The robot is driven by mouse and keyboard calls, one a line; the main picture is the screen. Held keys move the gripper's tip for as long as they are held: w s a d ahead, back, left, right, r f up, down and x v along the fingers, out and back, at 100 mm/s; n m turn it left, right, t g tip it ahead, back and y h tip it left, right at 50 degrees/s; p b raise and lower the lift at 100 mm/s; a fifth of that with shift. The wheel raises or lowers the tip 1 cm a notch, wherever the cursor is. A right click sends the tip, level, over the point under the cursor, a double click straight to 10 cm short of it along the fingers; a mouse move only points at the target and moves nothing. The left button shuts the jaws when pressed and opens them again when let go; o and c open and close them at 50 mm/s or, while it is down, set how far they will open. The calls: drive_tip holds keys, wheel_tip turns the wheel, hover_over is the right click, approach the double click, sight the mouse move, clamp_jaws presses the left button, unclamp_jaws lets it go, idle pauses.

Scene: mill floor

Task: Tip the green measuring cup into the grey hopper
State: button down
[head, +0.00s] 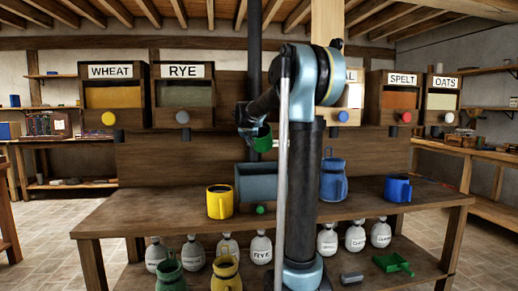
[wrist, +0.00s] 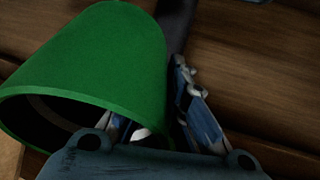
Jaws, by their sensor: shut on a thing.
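The green measuring cup (head: 263,144) is held in the air above the grey hopper (head: 256,183), which sits on the wooden bench. My gripper (head: 246,127) is shut on the cup, at its upper left in the head view. In the wrist view the cup (wrist: 95,55) fills the upper left, with its rim toward the lower left, and my gripper's fingers (wrist: 160,115) are beside its wall. The cup's exact tilt is hard to tell in the head view, and its contents are not visible.
A yellow mug (head: 219,202) stands left of the hopper. A blue jug (head: 334,178) and a blue mug (head: 398,188) stand to the right on the bench (head: 150,212). Labelled grain bins (head: 184,95) line the back. Several sacks (head: 262,248) and a green scoop (head: 393,263) are below.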

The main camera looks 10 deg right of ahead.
drive_tip(key=g, duration=0.1)
drive_tip(key=r+g+y, duration=0.1)
drive_tip(key=g, duration=0.1)
drive_tip(key=shift+w, duration=0.15)
drive_tip(key=g+y, duration=0.1)
drive_tip(key=g, duration=0.1)
drive_tip(key=r+g+y, duration=0.1)
drive_tip(key=g, duration=0.1)
drive_tip(key=shift+r+g, duration=0.15)
drive_tip(key=shift+g, duration=0.25)
drive_tip(key=shift+r, duration=2)
drive_tip(key=shift+s, duration=0.25)
